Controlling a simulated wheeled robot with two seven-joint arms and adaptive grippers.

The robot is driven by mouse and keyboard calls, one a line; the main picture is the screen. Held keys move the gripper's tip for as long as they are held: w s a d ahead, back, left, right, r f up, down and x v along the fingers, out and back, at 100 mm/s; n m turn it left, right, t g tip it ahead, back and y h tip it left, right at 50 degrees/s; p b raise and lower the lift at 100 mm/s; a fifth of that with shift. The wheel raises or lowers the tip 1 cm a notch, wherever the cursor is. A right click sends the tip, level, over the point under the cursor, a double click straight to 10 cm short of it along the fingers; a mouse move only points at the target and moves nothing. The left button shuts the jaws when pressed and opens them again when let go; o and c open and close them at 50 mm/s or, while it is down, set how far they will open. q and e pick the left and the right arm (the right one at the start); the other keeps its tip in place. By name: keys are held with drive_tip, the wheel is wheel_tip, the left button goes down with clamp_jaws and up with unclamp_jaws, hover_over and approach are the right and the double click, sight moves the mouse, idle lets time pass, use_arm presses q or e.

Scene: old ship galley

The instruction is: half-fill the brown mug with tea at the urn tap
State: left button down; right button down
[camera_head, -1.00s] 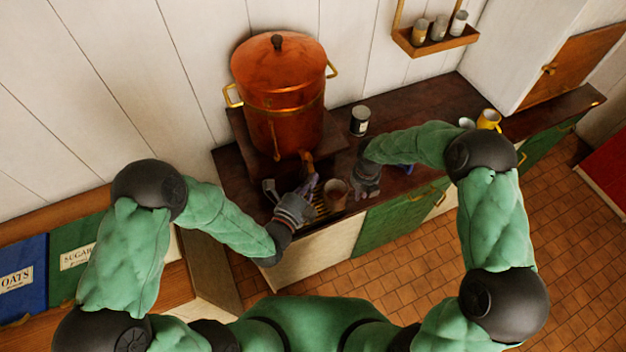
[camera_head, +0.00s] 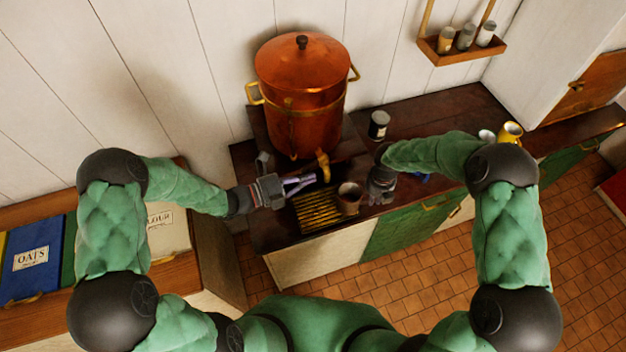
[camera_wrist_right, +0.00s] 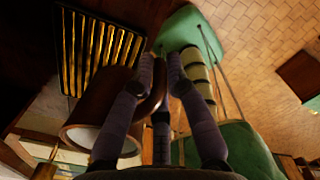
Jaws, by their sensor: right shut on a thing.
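The copper urn (camera_head: 302,95) stands at the back of the counter, its tap (camera_head: 323,166) pointing forward above a slatted brass drip grate (camera_head: 316,212). The brown mug (camera_head: 349,201) is at the grate's right edge, right of and nearer than the tap, mouth up. My right gripper (camera_head: 373,192) is beside it; the right wrist view shows the fingers (camera_wrist_right: 160,75) shut at the mug's (camera_wrist_right: 96,110) handle side. I cannot tell what is inside the mug. My left gripper (camera_head: 313,181) is left of and below the tap, empty, its fingers slightly apart.
A dark tin (camera_head: 379,125) stands right of the urn, behind my right arm. A yellow mug (camera_head: 511,132) is at the counter's far right. A spice shelf (camera_head: 462,51) hangs on the wall. Bins, one labelled oats (camera_head: 36,262), are at far left.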

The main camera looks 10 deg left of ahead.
drive_tip(key=shift+w, duration=0.1)
use_arm(q)
drive_tip(key=shift+w+a+m+g+h, duration=0.25)
drive_tip(key=shift+w+a+m+g, duration=0.3)
drive_tip(key=shift+a, duration=0.2)
drive_tip(key=shift+w+a+m+g+h, duration=0.25)
drive_tip(key=shift+w+a+m+g, duration=0.25)
drive_tip(key=shift+a+g, duration=0.2)
drive_tip(key=shift+w+a, duration=0.1)
drive_tip(key=shift+w, duration=0.05)
